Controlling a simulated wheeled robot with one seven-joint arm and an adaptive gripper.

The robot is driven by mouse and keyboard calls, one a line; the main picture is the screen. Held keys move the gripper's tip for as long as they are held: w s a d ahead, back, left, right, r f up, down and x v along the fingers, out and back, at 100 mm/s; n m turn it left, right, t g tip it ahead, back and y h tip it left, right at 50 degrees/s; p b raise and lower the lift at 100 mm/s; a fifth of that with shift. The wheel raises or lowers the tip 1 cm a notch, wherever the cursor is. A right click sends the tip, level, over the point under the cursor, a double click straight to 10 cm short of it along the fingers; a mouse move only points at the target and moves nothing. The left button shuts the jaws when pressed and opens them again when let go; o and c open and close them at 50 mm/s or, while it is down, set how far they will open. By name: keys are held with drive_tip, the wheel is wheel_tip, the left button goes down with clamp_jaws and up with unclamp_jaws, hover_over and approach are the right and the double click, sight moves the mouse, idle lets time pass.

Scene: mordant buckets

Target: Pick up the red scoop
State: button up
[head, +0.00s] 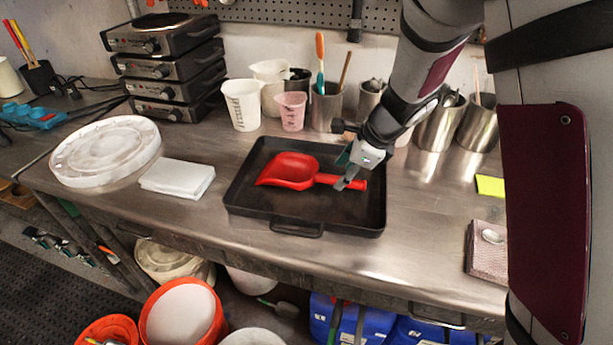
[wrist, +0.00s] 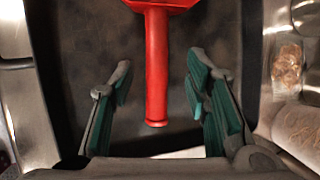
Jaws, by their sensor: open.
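The red scoop (head: 291,171) lies in a black tray (head: 246,200) on the metal bench, its bowl to the left and its handle pointing right. My gripper (head: 350,176) is over the right part of the tray, at the handle. In the wrist view the scoop's handle (wrist: 157,70) runs down between the two open fingers of my gripper (wrist: 160,92), with a gap on each side. The handle's end is in full view there. Most of the bowl is cut off at the top of the wrist view.
Behind the tray stand a white cup (head: 242,104), a pink measuring cup (head: 291,110) and several metal containers (head: 440,124). A folded white cloth (head: 177,177) and a white lid (head: 105,150) lie to the left. A spoon on a cloth (head: 487,250) lies at the right.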

drive_tip(key=shift+b+x, duration=0.35)
drive_tip(key=shift+x, duration=1.8)
drive_tip(key=shift+s, duration=0.15)
clamp_jaws()
